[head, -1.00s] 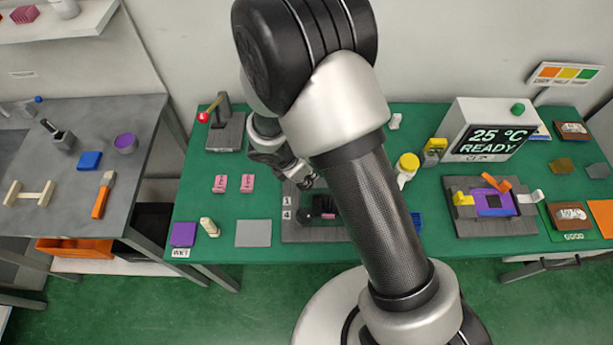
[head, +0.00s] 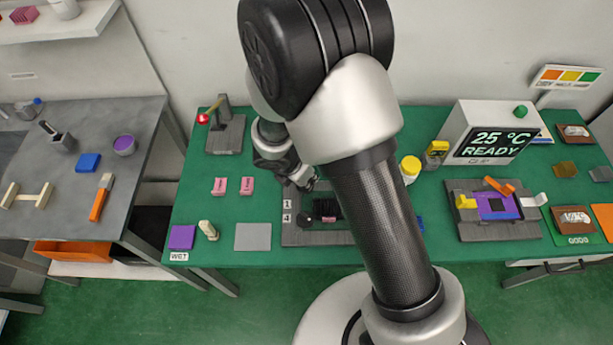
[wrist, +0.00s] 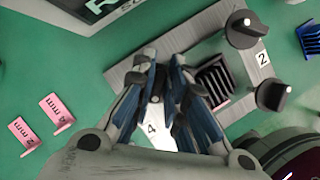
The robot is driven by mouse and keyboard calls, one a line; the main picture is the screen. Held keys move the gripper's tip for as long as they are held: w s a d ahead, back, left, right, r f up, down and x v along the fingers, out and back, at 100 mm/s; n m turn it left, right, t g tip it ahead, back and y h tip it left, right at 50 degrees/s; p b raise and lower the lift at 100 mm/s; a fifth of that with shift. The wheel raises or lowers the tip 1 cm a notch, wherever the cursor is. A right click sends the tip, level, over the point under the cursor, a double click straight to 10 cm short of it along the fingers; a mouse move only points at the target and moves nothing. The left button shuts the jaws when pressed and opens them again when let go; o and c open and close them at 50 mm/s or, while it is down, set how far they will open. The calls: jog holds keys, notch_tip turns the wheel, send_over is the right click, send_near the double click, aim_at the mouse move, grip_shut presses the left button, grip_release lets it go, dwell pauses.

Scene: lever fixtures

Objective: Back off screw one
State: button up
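The grey fixture plate (head: 290,236) carries black knob-like screws and a black finned block (wrist: 212,82). In the wrist view two knobs, an upper one (wrist: 246,30) and a lower one (wrist: 272,95), stand near tag 2 (wrist: 262,59). My gripper (wrist: 166,66) is open over the plate, its blue-padded fingers apart. A dark part with a white dot shows between them, above tag 4. My fingers partly hide it; contact cannot be told.
A red-tipped lever (head: 204,118) stands at the back left, a display box (head: 497,142) at the back right. A grey pad (head: 253,237) lies front left.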

jog(key=o, duration=0.3)
jog(key=v, duration=1.2)
jog(key=shift+d, duration=0.1)
jog(key=shift+r, duration=0.1)
jog(key=s+d+r+m+y, duration=0.1)
jog(key=s+d+r+m, duration=0.3)
jog(key=d+r+m, duration=0.4)
jog(key=s+d+r+m+y, duration=0.1)
jog(key=s+d+r+m, duration=0.4)
jog(key=r+m, duration=0.35)
jog(key=s+m, duration=0.2)
jog(key=m, duration=0.1)
jog(key=s+d+r+m+t+y, duration=0.1)
jog(key=s+m, duration=0.2)
jog(key=m, duration=0.1)
jog(key=s+d+r+m, duration=0.1)
jog(key=s+m, duration=0.2)
jog(key=shift+d+r, duration=0.15)
jog(key=shift+r, duration=0.05)
